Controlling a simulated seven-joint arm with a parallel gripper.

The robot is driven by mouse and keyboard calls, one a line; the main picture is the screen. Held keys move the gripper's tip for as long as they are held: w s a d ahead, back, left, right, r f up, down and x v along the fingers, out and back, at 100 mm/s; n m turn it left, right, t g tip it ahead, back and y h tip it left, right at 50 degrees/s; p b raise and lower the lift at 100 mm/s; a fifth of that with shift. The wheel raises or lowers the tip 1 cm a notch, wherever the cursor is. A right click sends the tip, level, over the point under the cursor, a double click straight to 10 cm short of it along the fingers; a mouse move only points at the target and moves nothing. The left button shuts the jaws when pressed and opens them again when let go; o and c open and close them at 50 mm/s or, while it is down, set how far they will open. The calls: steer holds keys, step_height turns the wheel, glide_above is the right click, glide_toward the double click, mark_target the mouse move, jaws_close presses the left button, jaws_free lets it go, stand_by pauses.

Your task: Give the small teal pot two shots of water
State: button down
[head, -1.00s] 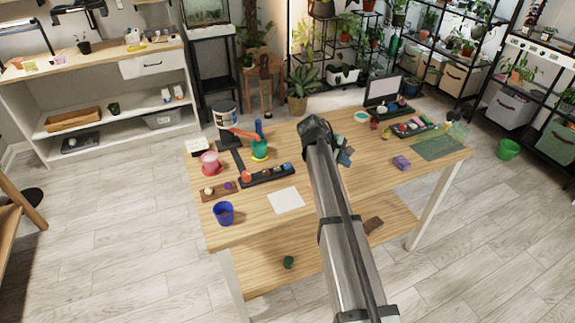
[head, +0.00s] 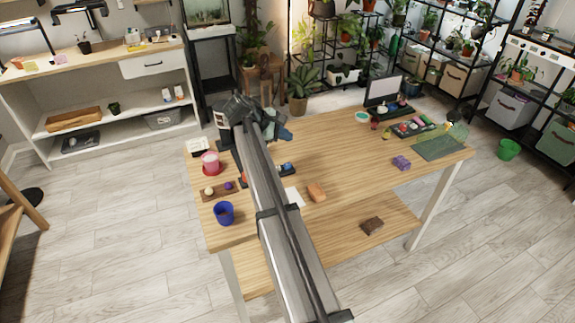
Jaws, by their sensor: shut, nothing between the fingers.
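A small round teal item (head: 362,117) stands at the table's back, left of the dark screen; it is too small to tell whether it is the teal pot. My gripper (head: 284,134) is over the back left of the table, its blue-grey fingers pointing right and down. It is shut and empty. The teal-and-blue bottle with an orange part, seen earlier at the back left, is hidden behind my arm and gripper. I cannot tell whether my gripper touches it.

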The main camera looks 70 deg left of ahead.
mark_target(285, 166)
steer(key=shift+f, duration=0.1)
steer(key=shift+f, duration=4.3)
steer(key=shift+f, duration=0.2)
steer(key=shift+f, duration=0.25)
steer(key=shift+f, duration=0.5)
steer(key=shift+r, duration=0.95)
steer(key=shift+r, duration=0.15)
steer(key=shift+r, duration=2.35)
